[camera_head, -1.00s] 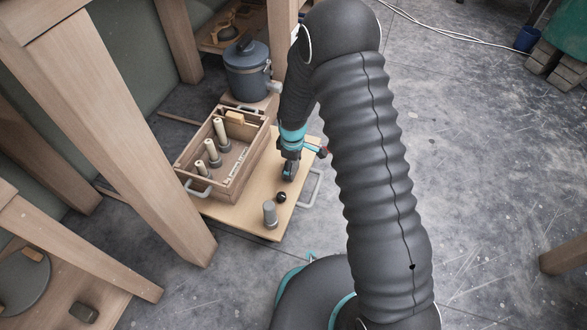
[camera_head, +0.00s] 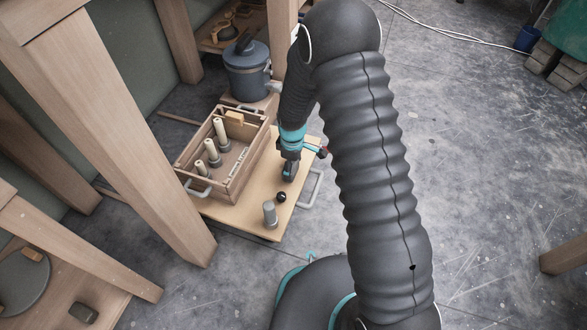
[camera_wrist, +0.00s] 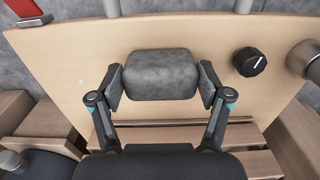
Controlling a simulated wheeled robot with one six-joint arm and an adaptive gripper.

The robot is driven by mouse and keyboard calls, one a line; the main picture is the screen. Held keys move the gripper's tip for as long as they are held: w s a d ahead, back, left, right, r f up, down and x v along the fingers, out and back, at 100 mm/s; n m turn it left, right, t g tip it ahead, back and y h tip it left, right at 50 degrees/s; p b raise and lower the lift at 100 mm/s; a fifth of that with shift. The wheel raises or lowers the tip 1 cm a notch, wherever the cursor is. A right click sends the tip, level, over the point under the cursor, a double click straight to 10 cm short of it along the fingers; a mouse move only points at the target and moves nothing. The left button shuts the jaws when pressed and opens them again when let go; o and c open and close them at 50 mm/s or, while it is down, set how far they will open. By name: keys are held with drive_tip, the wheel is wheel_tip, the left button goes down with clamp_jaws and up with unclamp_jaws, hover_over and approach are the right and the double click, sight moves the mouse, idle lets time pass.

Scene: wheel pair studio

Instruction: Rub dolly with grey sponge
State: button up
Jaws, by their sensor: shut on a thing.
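The dolly (camera_head: 236,213) is a low, pale wooden board with grey handles, on the floor left of my arm. Its bare top also shows in the wrist view (camera_wrist: 75,75). My gripper (camera_head: 289,172) is low over the right part of the dolly. In the wrist view my gripper (camera_wrist: 160,82) is shut on a dark grey sponge (camera_wrist: 160,70), a rounded block held between both fingers. The sponge is over the bare board; I cannot tell whether it touches it. In the head view the fingers mostly hide the sponge.
A wooden crate (camera_head: 235,184) with several pegs stands on the dolly's left part. A black knob (camera_head: 281,197) and a grey cylinder (camera_head: 270,214) stand near its front end. A blue-grey lidded pot (camera_head: 247,75) is behind. Wooden table legs (camera_head: 150,150) stand left. The floor right is open.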

drive_tip(key=shift+a, duration=0.1)
drive_tip(key=shift+w+a, duration=0.3)
drive_tip(key=shift+a, duration=0.35)
drive_tip(key=shift+w+a, duration=0.3)
drive_tip(key=shift+a, duration=0.4)
drive_tip(key=shift+w+a, duration=0.3)
drive_tip(key=shift+a, duration=0.35)
drive_tip(key=shift+s+d+f+b, duration=0.1)
drive_tip(key=shift+s+d, duration=0.2)
drive_tip(key=shift+d, duration=0.45)
drive_tip(key=shift+s+d+b, duration=0.15)
drive_tip(key=shift+s+d, duration=0.15)
drive_tip(key=shift+d, duration=0.4)
drive_tip(key=shift+s+d+f+b, duration=0.1)
drive_tip(key=shift+s+d, duration=0.2)
drive_tip(key=shift+d, duration=0.45)
drive_tip(key=shift+r, duration=0.25)
drive_tip(key=shift+s+d+f, duration=0.1)
drive_tip(key=shift+s+d, duration=0.15)
drive_tip(key=shift+d, duration=0.45)
drive_tip(key=shift+s+d, duration=0.2)
drive_tip(key=shift+d, duration=0.5)
drive_tip(key=shift+s+d+f, duration=0.1)
drive_tip(key=shift+s+d, duration=0.15)
drive_tip(key=shift+d, duration=0.45)
drive_tip(key=shift+r, duration=0.15)
